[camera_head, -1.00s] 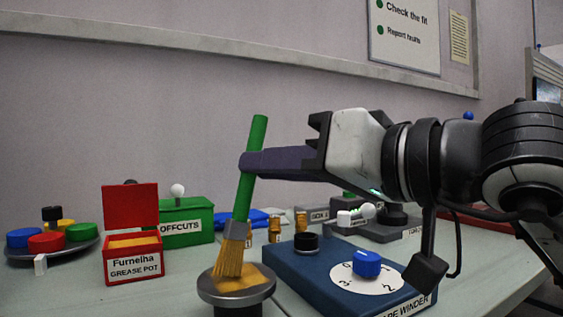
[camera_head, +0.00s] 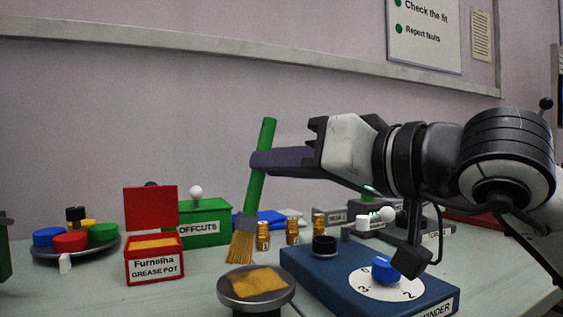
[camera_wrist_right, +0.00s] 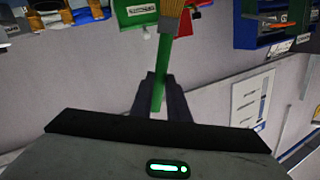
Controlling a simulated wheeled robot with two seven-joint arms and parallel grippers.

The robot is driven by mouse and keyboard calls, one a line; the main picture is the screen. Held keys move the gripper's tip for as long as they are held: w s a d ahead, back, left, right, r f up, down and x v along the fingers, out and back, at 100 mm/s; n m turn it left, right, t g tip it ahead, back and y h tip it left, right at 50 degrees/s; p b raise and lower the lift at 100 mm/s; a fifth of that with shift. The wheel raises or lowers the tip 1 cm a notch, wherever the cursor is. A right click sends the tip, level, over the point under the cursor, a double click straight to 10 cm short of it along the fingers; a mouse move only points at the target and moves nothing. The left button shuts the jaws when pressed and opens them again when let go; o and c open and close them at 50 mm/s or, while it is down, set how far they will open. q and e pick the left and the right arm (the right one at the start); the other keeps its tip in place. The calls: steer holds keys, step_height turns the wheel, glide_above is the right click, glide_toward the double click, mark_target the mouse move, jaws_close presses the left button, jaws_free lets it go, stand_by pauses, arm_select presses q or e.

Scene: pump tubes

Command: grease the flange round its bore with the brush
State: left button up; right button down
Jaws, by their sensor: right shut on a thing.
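My right gripper (camera_head: 262,162) is shut on the green handle of the brush (camera_head: 257,186). The brush tilts, bristles down; the bristles (camera_head: 240,247) appear above and behind the flange. The brush also shows in the right wrist view (camera_wrist_right: 160,88), between the fingers. The flange (camera_head: 228,294) is a grey metal disc at the bottom of the head view, with a yellow-orange patch of grease (camera_head: 258,281) on its top. Its bore cannot be made out. The red grease pot (camera_head: 155,270) stands open at the left, with yellow grease inside. My left gripper is not in view.
The blue tape winder (camera_head: 330,283) with its dial stands right of the flange, close by. A green offcuts box (camera_head: 205,228) stands behind the pot. A round tray (camera_head: 85,254) with coloured caps is at the left. Brass fittings (camera_head: 292,231) stand behind the flange.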

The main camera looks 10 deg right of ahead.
arm_select(q)
steer(key=p, duration=0.2)
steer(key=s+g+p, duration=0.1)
steer(key=p, duration=0.1)
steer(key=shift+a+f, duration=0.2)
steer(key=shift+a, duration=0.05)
arm_select(e)
steer(key=r, duration=0.4)
steer(key=shift+w+a+r, duration=0.15)
steer(key=shift+w+r, duration=0.1)
steer(key=shift+r, duration=0.15)
arm_select(q)
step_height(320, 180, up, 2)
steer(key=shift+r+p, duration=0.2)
steer(key=shift+p, duration=0.95)
arm_select(e)
step_height(320, 180, up, 3)
steer(key=shift+r, duration=0.1)
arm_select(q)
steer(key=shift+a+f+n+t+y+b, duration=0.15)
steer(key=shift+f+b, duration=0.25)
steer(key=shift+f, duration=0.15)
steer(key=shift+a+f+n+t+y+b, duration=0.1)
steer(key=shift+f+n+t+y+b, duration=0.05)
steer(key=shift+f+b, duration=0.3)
arm_select(e)
steer(key=shift+s+a+f, duration=0.15)
steer(key=shift+f, duration=0.7)
